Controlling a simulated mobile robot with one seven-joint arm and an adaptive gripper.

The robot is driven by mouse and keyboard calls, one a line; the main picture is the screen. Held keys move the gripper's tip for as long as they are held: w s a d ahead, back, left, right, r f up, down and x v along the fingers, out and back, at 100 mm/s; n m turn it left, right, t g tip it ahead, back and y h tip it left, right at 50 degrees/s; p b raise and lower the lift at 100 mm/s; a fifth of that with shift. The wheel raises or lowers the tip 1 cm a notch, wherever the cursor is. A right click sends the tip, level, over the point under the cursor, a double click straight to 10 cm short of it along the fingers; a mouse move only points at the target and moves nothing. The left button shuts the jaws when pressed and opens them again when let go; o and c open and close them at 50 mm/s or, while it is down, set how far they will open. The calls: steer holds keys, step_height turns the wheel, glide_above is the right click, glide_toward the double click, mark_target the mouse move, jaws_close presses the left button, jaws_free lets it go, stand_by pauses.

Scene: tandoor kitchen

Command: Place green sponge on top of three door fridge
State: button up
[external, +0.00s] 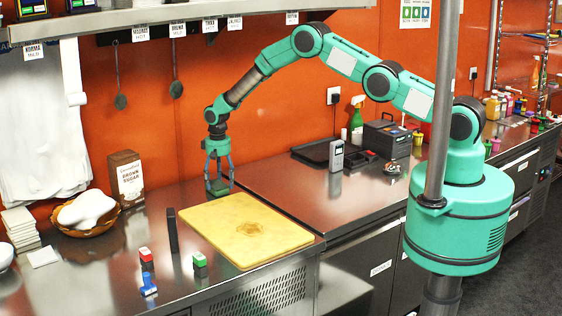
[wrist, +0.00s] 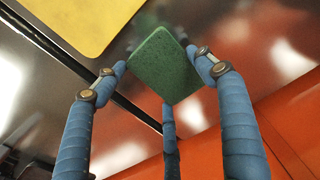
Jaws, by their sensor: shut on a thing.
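The green sponge (wrist: 163,68) is a flat square block between the blue fingers of my gripper (wrist: 157,62) in the wrist view. The fingers are shut on it. In the external view my gripper (external: 218,168) points down near the orange back wall, behind the yellow board. Steel-topped units run along the wall: one with a vented front (external: 258,298), another with dark fronts (external: 365,262). Which is the three door fridge is unclear.
A yellow cutting board (external: 245,228) lies just in front of my gripper. A brown sugar box (external: 127,180) and a bread basket (external: 88,213) stand to the left. A dark tray (external: 315,153) and spray bottle (external: 357,120) are further right. Bare steel (external: 285,185) lies right of my gripper.

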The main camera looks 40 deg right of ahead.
mark_target(220, 183)
steer(key=shift+f, duration=0.15)
steer(key=o, duration=0.7)
steer(key=shift+r+b, duration=0.65)
steer(key=shift+r, duration=5.5)
